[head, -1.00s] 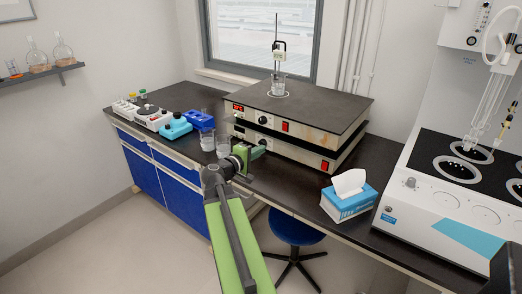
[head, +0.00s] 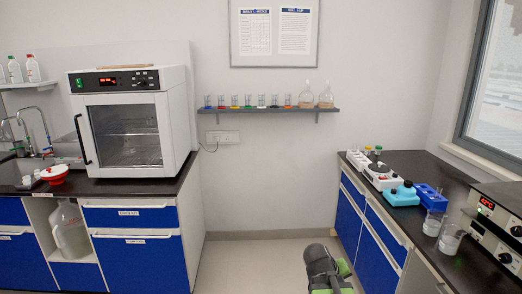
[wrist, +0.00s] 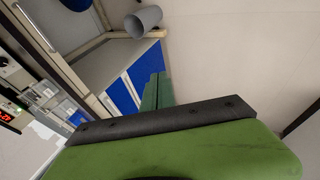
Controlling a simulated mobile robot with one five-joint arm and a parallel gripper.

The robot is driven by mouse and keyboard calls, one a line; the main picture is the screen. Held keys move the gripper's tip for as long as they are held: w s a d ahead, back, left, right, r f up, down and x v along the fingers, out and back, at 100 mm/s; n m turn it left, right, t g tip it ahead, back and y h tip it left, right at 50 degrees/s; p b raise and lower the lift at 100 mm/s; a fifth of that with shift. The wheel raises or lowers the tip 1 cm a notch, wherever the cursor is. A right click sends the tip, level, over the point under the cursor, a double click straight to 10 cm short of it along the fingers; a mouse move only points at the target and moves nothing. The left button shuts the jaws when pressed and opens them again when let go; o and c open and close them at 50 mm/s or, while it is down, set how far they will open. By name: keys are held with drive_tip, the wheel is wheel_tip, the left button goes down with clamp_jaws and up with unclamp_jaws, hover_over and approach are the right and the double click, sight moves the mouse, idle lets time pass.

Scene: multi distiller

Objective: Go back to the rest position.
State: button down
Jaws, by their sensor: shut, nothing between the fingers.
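My gripper (wrist: 157,92) shows in the wrist view, its two green fingers together with nothing between them. It is clear of the counters, with pale floor and blue cabinet fronts beyond it. In the head view only a dark and green part of my arm shows at the bottom edge, right of centre, and the fingertips cannot be made out there.
A right counter (head: 461,190) carries glass beakers (head: 449,239), a blue rack (head: 431,197) and a hotplate unit (head: 497,224). A white oven (head: 128,118) stands on the left counter. Open floor (head: 262,262) lies between them. A grey bin (wrist: 143,21) shows in the wrist view.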

drive_tip(key=s+a+f+m+g+y, duration=0.1)
drive_tip(key=s+a+f+g+y, duration=0.2)
drive_tip(key=a, duration=0.4)
drive_tip(key=s+a+f+y, duration=0.1)
drive_tip(key=s+a+y, duration=0.25)
drive_tip(key=a, duration=0.35)
wheel_tip(320, 180, up, 13)
drive_tip(key=p, duration=1.3)
drive_tip(key=shift+s+d+r+p, duration=0.15)
drive_tip(key=shift+s+r+p, duration=0.05)
drive_tip(key=shift+s+p, duration=0.1)
